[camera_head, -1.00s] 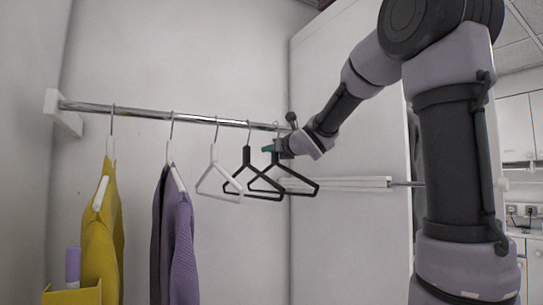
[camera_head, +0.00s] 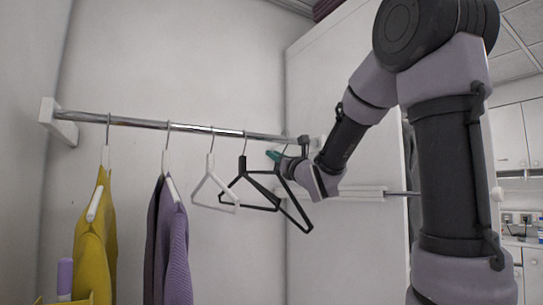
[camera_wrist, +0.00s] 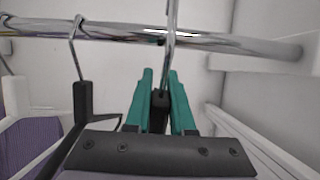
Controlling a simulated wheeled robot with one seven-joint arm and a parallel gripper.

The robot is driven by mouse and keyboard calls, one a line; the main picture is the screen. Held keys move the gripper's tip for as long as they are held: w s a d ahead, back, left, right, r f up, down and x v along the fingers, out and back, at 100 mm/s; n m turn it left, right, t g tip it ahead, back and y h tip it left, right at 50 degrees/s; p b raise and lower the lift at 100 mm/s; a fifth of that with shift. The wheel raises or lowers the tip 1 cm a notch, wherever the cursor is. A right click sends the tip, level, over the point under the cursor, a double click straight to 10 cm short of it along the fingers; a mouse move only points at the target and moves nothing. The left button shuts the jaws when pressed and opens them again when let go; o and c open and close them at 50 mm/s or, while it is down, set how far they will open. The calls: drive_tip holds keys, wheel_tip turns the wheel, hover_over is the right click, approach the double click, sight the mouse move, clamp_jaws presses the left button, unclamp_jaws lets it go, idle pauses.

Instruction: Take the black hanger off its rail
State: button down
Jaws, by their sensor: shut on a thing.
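Two black hangers are at the right end of the chrome rail (camera_head: 190,129). My gripper (camera_head: 274,155) is shut on the neck of the right black hanger (camera_head: 297,214), which hangs tilted, its right side low. In the wrist view, the teal fingers (camera_wrist: 160,82) grip its black neck (camera_wrist: 159,115) from both sides. Its wire hook (camera_wrist: 171,25) crosses in front of the rail (camera_wrist: 235,43) and runs past the top of the picture; I cannot tell whether it still rests on the rail. The other black hanger (camera_head: 243,172) hangs just left; its hook loops over the rail in the wrist view (camera_wrist: 74,45).
A white hanger (camera_head: 209,168), a purple garment (camera_head: 175,245) and a yellow garment (camera_head: 96,235) hang further left. A white wall panel (camera_head: 345,235) stands close behind my arm. A rail support (camera_wrist: 255,65) lies right of the fingers.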

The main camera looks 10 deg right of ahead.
drive_tip(key=shift+s+d+f+t, duration=0.1)
drive_tip(key=shift+s+f+t, duration=0.1)
drive_tip(key=shift+s+t, duration=0.25)
drive_tip(key=shift+s+d+r, duration=0.1)
drive_tip(key=shift+s+r, duration=0.1)
drive_tip(key=shift+s, duration=0.2)
drive_tip(key=s+r, duration=0.2)
drive_tip(key=r, duration=0.1)
drive_tip(key=s+d+r, duration=0.1)
drive_tip(key=r, duration=0.1)
drive_tip(key=shift+s+d+r, duration=0.1)
drive_tip(key=shift+s+r, duration=0.05)
drive_tip(key=s+d+r+g, duration=0.1)
drive_tip(key=s+d+g, duration=0.1)
drive_tip(key=s, duration=0.7)
drive_tip(key=s+d+g+h, duration=0.1)
drive_tip(key=s+d+g, duration=0.2)
drive_tip(key=s, duration=0.7)
drive_tip(key=shift+d+r, duration=0.35)
drive_tip(key=shift+d, duration=0.2)
